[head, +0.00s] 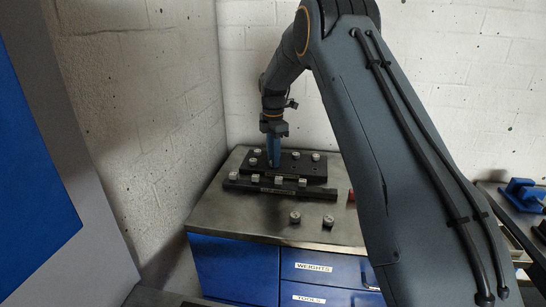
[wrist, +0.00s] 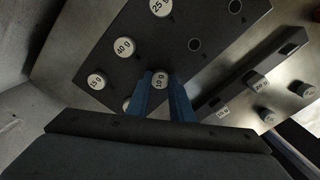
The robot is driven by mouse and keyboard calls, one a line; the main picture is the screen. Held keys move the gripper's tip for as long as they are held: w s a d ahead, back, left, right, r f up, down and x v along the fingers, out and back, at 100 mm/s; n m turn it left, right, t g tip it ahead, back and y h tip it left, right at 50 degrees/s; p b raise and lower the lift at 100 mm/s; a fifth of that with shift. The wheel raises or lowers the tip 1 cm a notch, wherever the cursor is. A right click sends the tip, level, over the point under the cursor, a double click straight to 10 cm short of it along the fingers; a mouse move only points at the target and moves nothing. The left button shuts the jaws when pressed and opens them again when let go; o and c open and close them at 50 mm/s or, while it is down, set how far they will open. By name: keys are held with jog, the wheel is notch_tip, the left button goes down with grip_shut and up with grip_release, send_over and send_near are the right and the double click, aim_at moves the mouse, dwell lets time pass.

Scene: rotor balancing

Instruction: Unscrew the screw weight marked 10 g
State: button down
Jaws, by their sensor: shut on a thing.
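The screw weight marked 10 g (wrist: 160,78) is a small pale round cap with a dark label, between my two blue fingertips in the wrist view. My gripper (wrist: 164,88) is shut on it. In the head view my gripper (head: 273,152) points straight down at the black plate (head: 307,169), and the fingers hide the 10 g weight there. The plate also shows in the wrist view (wrist: 150,48). I cannot tell whether the weight's thread is still in its hole.
The plate also bears weights marked 25 (wrist: 161,7), 40 g (wrist: 124,47) and 15 g (wrist: 96,81), plus open holes (wrist: 195,44). A black rack (head: 262,187) with several weights lies in front. Two loose weights (head: 295,217) (head: 328,221) stand on the metal bench top (head: 240,215).

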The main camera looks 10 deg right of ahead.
jog(key=n, duration=0.9)
jog(key=shift+n+p, duration=0.3)
jog(key=shift+n, duration=0.7)
jog(key=shift+r+n, duration=0.1)
jog(key=shift+n, duration=1.1)
jog(key=c, duration=1.5)
grip_release()
jog(key=shift+c, duration=0.3)
